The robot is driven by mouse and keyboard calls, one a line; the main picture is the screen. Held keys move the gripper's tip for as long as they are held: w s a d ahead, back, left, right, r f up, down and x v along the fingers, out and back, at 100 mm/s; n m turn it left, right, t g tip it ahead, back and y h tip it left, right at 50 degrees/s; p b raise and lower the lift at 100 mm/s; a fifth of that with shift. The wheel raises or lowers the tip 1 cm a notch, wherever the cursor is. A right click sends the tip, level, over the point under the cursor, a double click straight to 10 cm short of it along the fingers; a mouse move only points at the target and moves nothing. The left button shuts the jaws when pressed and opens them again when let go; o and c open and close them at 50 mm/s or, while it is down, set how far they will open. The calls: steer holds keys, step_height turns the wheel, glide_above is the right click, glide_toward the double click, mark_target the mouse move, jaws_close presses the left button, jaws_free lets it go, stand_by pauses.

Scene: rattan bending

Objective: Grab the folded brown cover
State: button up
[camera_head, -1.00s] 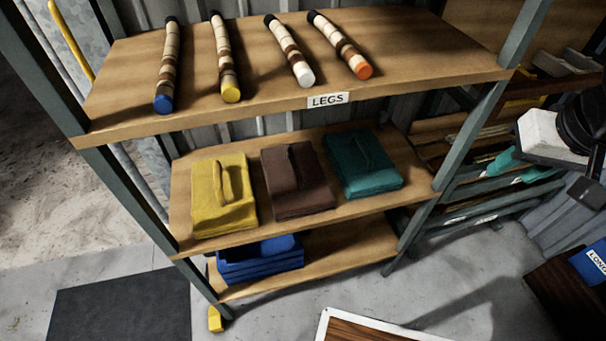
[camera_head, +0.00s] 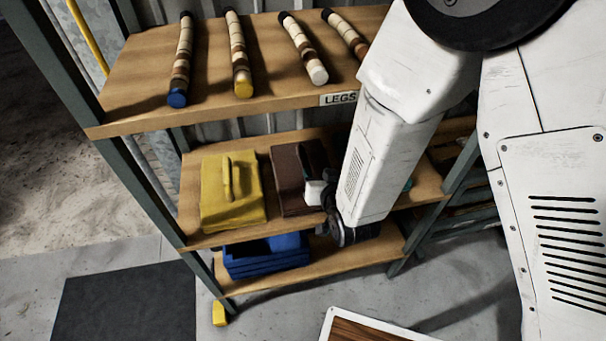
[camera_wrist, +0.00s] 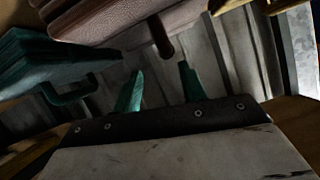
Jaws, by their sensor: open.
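The folded brown cover (camera_head: 287,172) lies on the middle shelf, between the yellow cover and the mostly hidden teal one. My arm and wrist hide its right part in the head view. In the wrist view the brown cover (camera_wrist: 118,20) is at the top, with its dark raised handle (camera_wrist: 162,38) pointing toward my fingers. My gripper (camera_wrist: 161,72) is open, with two teal fingers apart and nothing between them. The handle is just beyond the fingertips, roughly in line with the gap, and appears not to touch them.
The folded yellow cover (camera_head: 226,202) lies left of the brown one. The teal cover (camera_wrist: 35,62) is close on the left in the wrist view. The upper shelf (camera_head: 140,112) with several striped legs overhangs. Blue folded covers (camera_head: 265,262) are on the shelf below.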

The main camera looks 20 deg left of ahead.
mark_target(306, 162)
steer(key=shift+s+a+f, duration=0.2)
steer(key=shift+a+f, duration=0.05)
steer(key=shift+f, duration=0.1)
steer(key=shift+w+a+f, duration=0.1)
steer(key=shift+w+a, duration=0.05)
steer(key=shift+a, duration=0.05)
steer(key=x, duration=0.4)
steer(key=r+x, duration=0.1)
steer(key=x, duration=0.2)
steer(key=shift+w+a+r, duration=0.1)
steer(key=shift+w+a, duration=0.1)
steer(key=shift+a, duration=0.1)
steer(key=shift+c, duration=0.2)
jaws_close()
